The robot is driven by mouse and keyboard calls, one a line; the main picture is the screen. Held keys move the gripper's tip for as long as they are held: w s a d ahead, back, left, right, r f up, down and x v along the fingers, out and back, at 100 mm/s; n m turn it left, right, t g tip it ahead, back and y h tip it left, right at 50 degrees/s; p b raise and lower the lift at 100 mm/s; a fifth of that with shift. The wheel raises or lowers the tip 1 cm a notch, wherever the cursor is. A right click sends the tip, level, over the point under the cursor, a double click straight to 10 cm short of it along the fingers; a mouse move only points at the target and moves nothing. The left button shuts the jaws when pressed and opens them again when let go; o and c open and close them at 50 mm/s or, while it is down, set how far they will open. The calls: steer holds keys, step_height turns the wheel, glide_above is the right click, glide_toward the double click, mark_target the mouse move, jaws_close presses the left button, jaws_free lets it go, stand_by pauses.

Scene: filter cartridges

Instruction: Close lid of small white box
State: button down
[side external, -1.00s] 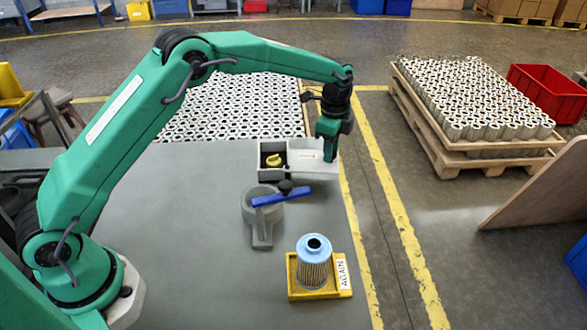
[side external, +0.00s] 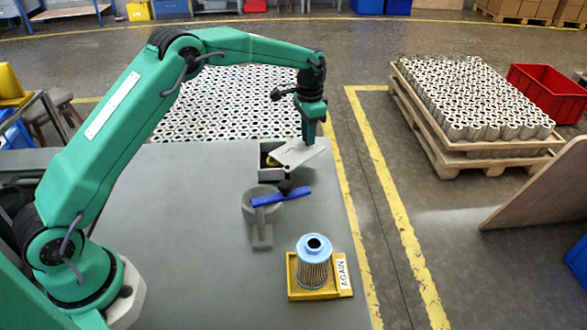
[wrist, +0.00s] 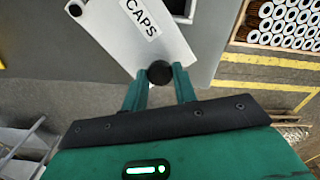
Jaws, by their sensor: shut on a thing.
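The small white box (side external: 271,176) stands near the far right edge of the grey table. Its white lid (side external: 300,153) sits askew over the box's right part and juts out past it; the left part of the opening still shows. A yellow thing (side external: 268,160) lies inside, partly covered. My gripper (side external: 309,139) is at the lid's outer end. In the wrist view, my gripper (wrist: 160,82) is shut on the lid's round dark knob (wrist: 159,72), and the lid (wrist: 137,45) bears the label "CAPS".
A grey round holder (side external: 262,207) with a blue bar (side external: 281,197) stands just in front of the box. A blue-topped filter cartridge (side external: 313,262) stands on a yellow tray (side external: 319,291) labelled "AGAIN". The table's left middle is clear.

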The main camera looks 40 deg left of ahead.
steer(key=s+a+n, duration=0.1)
steer(key=a+n, duration=0.1)
steer(key=s+a+n, duration=0.1)
steer(key=a+n, duration=0.1)
steer(key=n, duration=0.1)
steer(key=s+a+n, duration=0.1)
steer(key=a+n, duration=0.1)
steer(key=shift+s+a+r, duration=0.1)
steer(key=shift+s, duration=0.2)
steer(key=shift+s+a+n, duration=0.4)
steer(key=shift+s+n, duration=0.2)
steer(key=shift+n, duration=0.25)
steer(key=shift+s+a+n, duration=0.35)
steer(key=shift+s+n, duration=0.25)
steer(key=shift+n, duration=0.25)
steer(key=c, duration=1.1)
jaws_free()
step_height(320, 180, up, 8)
